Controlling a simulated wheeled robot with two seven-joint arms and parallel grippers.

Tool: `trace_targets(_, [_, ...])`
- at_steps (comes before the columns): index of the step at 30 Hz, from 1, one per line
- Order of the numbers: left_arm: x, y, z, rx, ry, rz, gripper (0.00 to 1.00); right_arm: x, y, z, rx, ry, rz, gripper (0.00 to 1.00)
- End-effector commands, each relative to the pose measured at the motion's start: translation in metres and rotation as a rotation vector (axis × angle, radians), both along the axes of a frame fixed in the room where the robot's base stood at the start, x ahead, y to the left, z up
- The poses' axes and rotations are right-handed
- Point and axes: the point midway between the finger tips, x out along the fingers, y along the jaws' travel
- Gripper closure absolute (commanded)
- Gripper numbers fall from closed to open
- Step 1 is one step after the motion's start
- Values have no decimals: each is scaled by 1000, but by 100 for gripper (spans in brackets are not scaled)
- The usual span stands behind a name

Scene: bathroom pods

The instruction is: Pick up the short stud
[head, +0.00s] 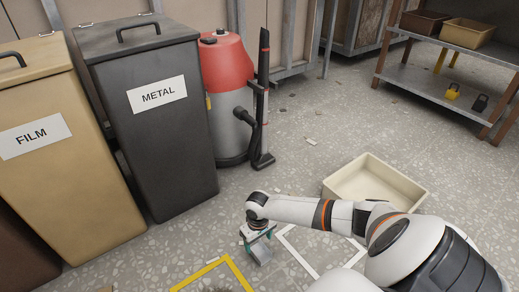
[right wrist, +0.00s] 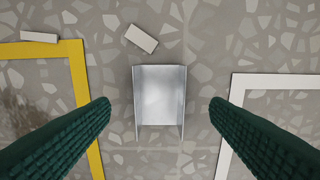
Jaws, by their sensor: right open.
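The short stud (right wrist: 160,95) is a short, bare-metal channel piece with raised side edges, lying on the speckled floor. In the right wrist view it sits centred between and a little beyond my two dark green fingers. My right gripper (right wrist: 160,108) is open, its fingers apart on either side of the stud and not touching it. In the head view the stud (head: 261,252) shows just below my right gripper (head: 255,236), partly hidden by it. My left gripper is out of view.
A yellow floor frame (right wrist: 82,80) lies left of the stud and a white one (right wrist: 236,100) right. Small pale offcuts (right wrist: 141,38) lie nearby. An empty cream bin (head: 345,192) stands behind my right arm. The METAL bin (head: 150,130), FILM bin (head: 60,180) and red-topped vacuum (head: 228,80) stand left.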

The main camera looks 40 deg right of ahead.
Motion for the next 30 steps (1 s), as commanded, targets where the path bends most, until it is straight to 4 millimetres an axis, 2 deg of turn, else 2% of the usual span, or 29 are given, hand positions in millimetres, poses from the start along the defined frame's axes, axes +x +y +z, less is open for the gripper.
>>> trace_targets(7, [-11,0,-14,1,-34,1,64,-5,1,-23,-1,1,0,29])
trace_targets(14, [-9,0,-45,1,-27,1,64,-8,1,-51,-2,0,1,29])
trace_targets(23, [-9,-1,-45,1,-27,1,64,-8,1,-51,-1,0,0,29])
trace_targets(30, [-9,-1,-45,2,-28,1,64,-8,1,-51,-1,0,0,67])
